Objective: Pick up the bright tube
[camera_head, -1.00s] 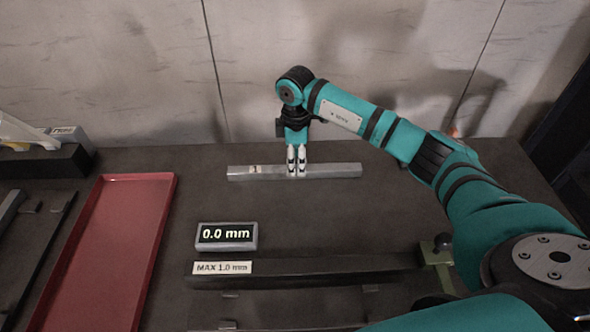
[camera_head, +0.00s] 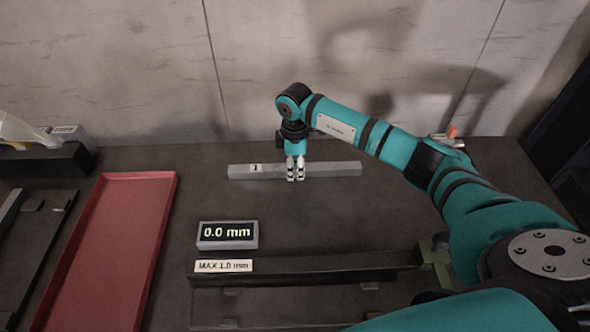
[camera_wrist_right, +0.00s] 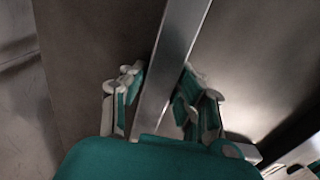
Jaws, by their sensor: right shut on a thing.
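The bright tube (camera_head: 335,169) is a long, square-sided metal bar with a small numbered label near its left end. It lies level, left to right, at the back of the dark table. My right gripper (camera_head: 296,172) points down at the tube's middle and is shut on it. In the right wrist view, the tube (camera_wrist_right: 172,65) runs between the two fingers of my right gripper (camera_wrist_right: 160,92). I cannot tell whether the tube touches the table. My left gripper is not in view.
A red tray (camera_head: 112,240) lies at the left. A display reading 0.0 mm (camera_head: 227,235) stands in front of the tube, behind a dark rail (camera_head: 330,266) labelled MAX 1.0 mm. A dark block (camera_head: 45,163) sits at the far left. A wall closes off the back.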

